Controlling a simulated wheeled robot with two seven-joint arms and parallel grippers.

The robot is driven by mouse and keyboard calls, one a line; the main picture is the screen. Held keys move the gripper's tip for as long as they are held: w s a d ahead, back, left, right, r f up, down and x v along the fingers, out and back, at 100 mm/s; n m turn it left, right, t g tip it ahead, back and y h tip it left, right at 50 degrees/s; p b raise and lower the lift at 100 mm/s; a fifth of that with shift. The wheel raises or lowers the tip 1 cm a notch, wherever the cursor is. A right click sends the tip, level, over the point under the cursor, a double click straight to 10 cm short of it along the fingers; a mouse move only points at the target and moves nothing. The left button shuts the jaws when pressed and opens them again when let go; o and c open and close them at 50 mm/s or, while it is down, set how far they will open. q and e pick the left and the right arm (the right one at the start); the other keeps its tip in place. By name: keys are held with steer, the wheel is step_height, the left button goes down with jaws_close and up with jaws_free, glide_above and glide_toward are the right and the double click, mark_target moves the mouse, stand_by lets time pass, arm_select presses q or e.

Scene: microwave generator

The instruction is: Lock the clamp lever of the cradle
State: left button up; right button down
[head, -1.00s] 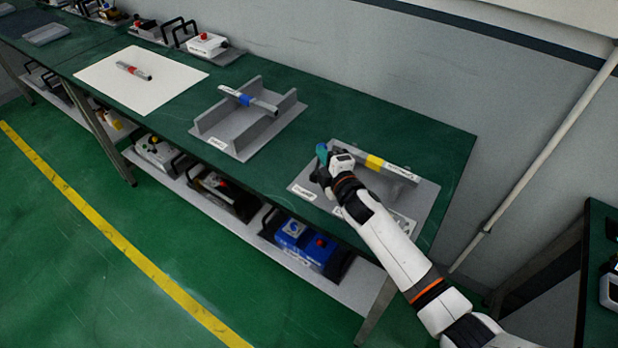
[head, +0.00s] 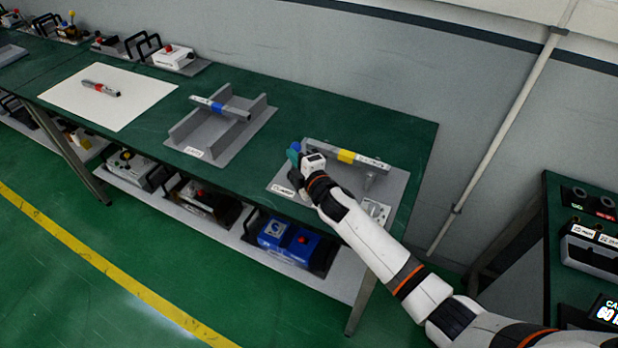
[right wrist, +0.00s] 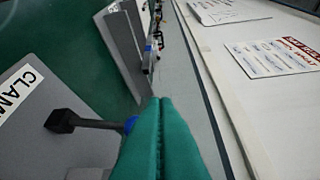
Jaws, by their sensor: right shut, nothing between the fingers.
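The cradle at the right end of the bench is a grey plate (head: 396,180) with a raised back ledge. A grey bar with a yellow band (head: 346,156) lies along the ledge. My right gripper (head: 294,150) is shut and empty over the cradle's left end, its teal fingers side by side. Contact cannot be told. My left gripper is out of view.
A second grey cradle (head: 190,127) holds a blue-banded bar left of my arm. A white sheet (head: 70,98) with a red-banded bar lies farther left. The wall is behind the bench. Another green bench (head: 560,200) stands at the right.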

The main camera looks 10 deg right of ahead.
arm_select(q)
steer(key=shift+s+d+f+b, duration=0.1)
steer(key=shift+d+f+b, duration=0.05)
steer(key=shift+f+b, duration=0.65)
arm_select(e)
steer(key=r+v, duration=0.1)
steer(key=v, duration=0.8)
steer(key=shift+d, duration=0.45)
steer(key=shift+r, duration=0.2)
